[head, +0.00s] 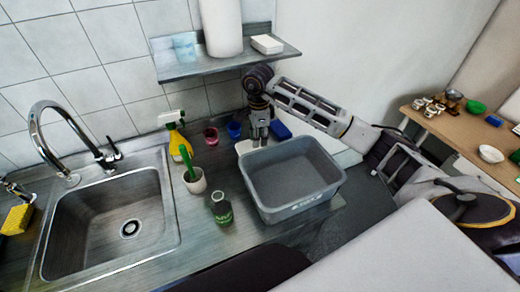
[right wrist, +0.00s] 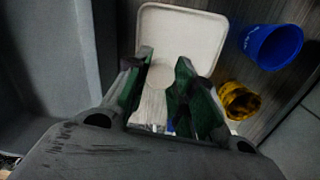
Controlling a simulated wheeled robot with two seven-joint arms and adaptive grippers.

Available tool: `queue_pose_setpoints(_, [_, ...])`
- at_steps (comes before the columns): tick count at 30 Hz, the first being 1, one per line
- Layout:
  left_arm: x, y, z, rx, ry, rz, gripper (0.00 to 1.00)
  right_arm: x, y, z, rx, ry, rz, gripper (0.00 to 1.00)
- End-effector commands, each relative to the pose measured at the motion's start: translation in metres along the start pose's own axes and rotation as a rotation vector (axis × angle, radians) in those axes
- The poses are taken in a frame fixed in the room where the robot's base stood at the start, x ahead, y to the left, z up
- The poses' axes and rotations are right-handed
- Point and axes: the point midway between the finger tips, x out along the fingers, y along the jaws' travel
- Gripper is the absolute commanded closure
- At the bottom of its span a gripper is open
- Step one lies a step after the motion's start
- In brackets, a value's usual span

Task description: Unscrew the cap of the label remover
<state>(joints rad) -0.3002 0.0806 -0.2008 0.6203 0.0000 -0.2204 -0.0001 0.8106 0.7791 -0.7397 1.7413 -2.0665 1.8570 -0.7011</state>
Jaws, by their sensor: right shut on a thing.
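A small dark green bottle (head: 221,209) with a label stands upright on the counter, left of the grey tub. I cannot read whether it is the label remover. My right gripper (head: 259,136) points down behind the tub, well apart from this bottle. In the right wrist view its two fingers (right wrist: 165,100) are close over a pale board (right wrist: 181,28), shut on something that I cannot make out. A faint round pale shape shows between and beyond the fingers. Its cap, if it is one, is unclear. My left gripper is not in view.
The grey tub (head: 268,205) stands in front of my right gripper. A blue cup (head: 234,131), a red cup (head: 210,136) and a yellow spray bottle (head: 180,146) stand left of it. A white pot (head: 195,183) holds a green brush. The sink (head: 75,235) is far left.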

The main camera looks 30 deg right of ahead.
Motion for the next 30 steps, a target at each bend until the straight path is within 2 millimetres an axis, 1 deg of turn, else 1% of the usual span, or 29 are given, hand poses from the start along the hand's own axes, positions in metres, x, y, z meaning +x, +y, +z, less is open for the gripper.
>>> queue_pose_setpoints(1, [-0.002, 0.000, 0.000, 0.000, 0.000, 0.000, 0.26, 0.006, 0.001, 0.000, 0.001, 0.000, 0.002, 1.00])
queue_pose_setpoints(3, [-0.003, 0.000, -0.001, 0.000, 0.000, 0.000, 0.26, 0.013, 0.001, 0.000, 0.001, 0.000, 0.002, 1.00])
queue_pose_setpoints(6, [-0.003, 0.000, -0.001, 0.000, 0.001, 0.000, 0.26, 0.020, 0.001, 0.000, 0.001, 0.000, 0.001, 1.00])
queue_pose_setpoints(18, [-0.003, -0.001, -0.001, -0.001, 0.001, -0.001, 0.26, 0.023, 0.000, 0.000, 0.001, 0.000, 0.000, 1.00])
queue_pose_setpoints(22, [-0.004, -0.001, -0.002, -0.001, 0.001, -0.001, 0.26, 0.029, 0.001, 0.000, 0.001, 0.000, 0.001, 1.00])
queue_pose_setpoints(26, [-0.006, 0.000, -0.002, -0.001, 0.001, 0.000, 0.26, 0.042, 0.001, 0.000, 0.000, 0.000, 0.003, 1.00])
queue_pose_setpoints(30, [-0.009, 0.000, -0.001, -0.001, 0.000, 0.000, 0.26, 0.060, 0.002, -0.001, 0.001, 0.000, 0.003, 1.00])
